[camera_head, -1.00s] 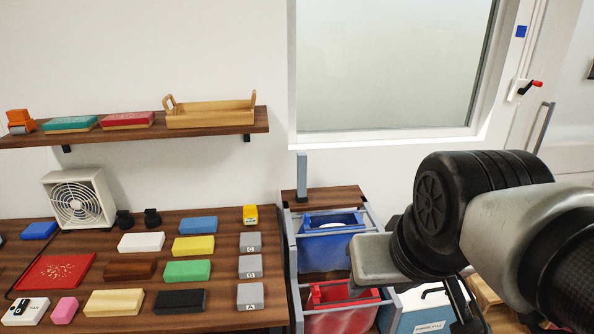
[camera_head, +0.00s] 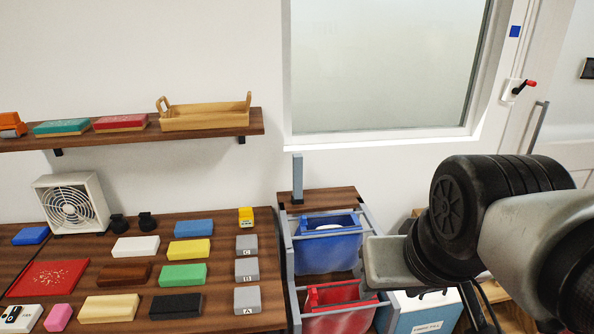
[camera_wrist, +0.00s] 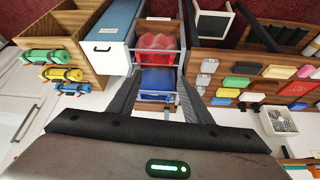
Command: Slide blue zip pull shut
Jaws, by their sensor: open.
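I cannot make out a blue zip pull in either view. In the wrist view, a blue roll (camera_wrist: 73,88) lies at the left by a wooden unit, next to a yellow roll (camera_wrist: 62,74) and a green roll (camera_wrist: 42,56). Whether any of them carries a zip is too small to tell. My gripper (camera_wrist: 157,88) is open and empty in the wrist view, its two dark fingers spread in front of the bin rack and well apart from the rolls. In the head view my arm reaches in from the right, and the fingers cannot be made out.
A rack holds a blue bin (camera_head: 328,250) and a red bin (camera_head: 335,306). A white-fronted blue box (camera_head: 428,312) stands beside it. A counter with coloured blocks, a red tray (camera_head: 48,277) and a fan (camera_head: 72,203) fills the left. A shelf (camera_head: 200,132) hangs above.

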